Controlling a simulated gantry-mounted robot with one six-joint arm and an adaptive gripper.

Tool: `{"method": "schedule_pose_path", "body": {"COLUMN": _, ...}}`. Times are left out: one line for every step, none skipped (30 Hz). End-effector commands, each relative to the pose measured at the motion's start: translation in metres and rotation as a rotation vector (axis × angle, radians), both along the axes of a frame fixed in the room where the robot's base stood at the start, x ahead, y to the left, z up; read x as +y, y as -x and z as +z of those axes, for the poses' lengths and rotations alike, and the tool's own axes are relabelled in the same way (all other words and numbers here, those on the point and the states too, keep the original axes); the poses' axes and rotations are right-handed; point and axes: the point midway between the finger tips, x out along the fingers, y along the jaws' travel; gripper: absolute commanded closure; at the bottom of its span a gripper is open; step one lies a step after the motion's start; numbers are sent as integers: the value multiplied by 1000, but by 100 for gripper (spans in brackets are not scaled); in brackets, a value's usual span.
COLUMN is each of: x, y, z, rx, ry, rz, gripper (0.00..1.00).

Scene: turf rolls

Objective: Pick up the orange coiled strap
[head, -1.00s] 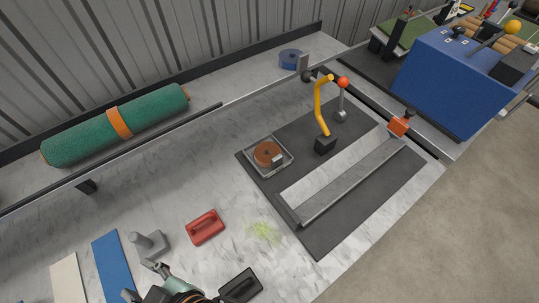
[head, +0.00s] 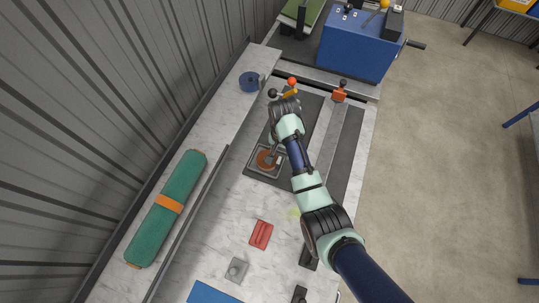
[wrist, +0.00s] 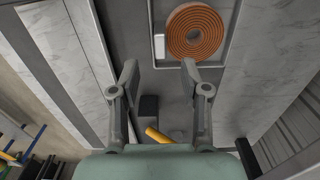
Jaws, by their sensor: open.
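In the wrist view the strap (wrist: 195,33) shows as a round coil at the top, ahead of my fingertips. My gripper (wrist: 160,70) is open, with its two fingers spread and nothing between them. The strap is apart from the fingers in the wrist view.
A yellow curved handle (wrist: 158,136) and a black block (wrist: 149,106) stand close below my fingers. A green turf roll (head: 167,210) with an orange band lies at left.

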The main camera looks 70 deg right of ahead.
Motion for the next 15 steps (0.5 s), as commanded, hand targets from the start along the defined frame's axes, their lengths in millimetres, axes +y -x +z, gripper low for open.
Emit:
{"method": "schedule_pose_path", "body": {"x": 1, "y": 0, "z": -8, "rx": 1, "ry": -2, "rz": 1, "gripper": 54}}
{"method": "schedule_pose_path", "body": {"x": 1, "y": 0, "z": -11, "rx": 1, "ry": -1, "rz": 1, "gripper": 54}}
{"method": "schedule_pose_path", "body": {"x": 1, "y": 0, "z": -12, "rx": 0, "ry": 0, "rz": 2, "gripper": 54}}
{"method": "schedule_pose_path", "body": {"x": 1, "y": 0, "z": -12, "rx": -1, "ry": 1, "rz": 2, "gripper": 54}}
{"method": "schedule_pose_path", "body": {"x": 1, "y": 0, "z": -13, "rx": -1, "ry": 1, "rz": 2, "gripper": 54}}
{"method": "schedule_pose_path", "body": {"x": 2, "y": 0, "z": -17, "rx": 0, "ry": 0, "rz": 3, "gripper": 54}}
{"method": "schedule_pose_path", "body": {"x": 3, "y": 0, "z": -21, "rx": 1, "ry": -1, "rz": 3, "gripper": 54}}
{"method": "schedule_pose_path", "body": {"x": 4, "y": 0, "z": -27, "rx": 2, "ry": -2, "rz": 3, "gripper": 54}}
{"method": "schedule_pose_path", "body": {"x": 5, "y": 0, "z": -35, "rx": 2, "ry": -2, "rz": 3, "gripper": 54}}
{"method": "schedule_pose_path", "body": {"x": 6, "y": 0, "z": -40, "rx": 2, "ry": -2, "rz": 3, "gripper": 54}}
{"method": "schedule_pose_path", "body": {"x": 7, "y": 0, "z": -46, "rx": 2, "ry": -2, "rz": 4, "gripper": 54}}
{"method": "schedule_pose_path", "body": {"x": 6, "y": 0, "z": -52, "rx": 1, "ry": -1, "rz": 3, "gripper": 54}}
{"method": "schedule_pose_path", "body": {"x": 6, "y": 0, "z": -56, "rx": 1, "ry": -1, "rz": 3, "gripper": 54}}
{"method": "schedule_pose_path", "body": {"x": 6, "y": 0, "z": -59, "rx": 0, "ry": 0, "rz": 3, "gripper": 54}}
{"method": "schedule_pose_path", "body": {"x": 6, "y": 0, "z": -62, "rx": 0, "ry": 0, "rz": 4, "gripper": 54}}
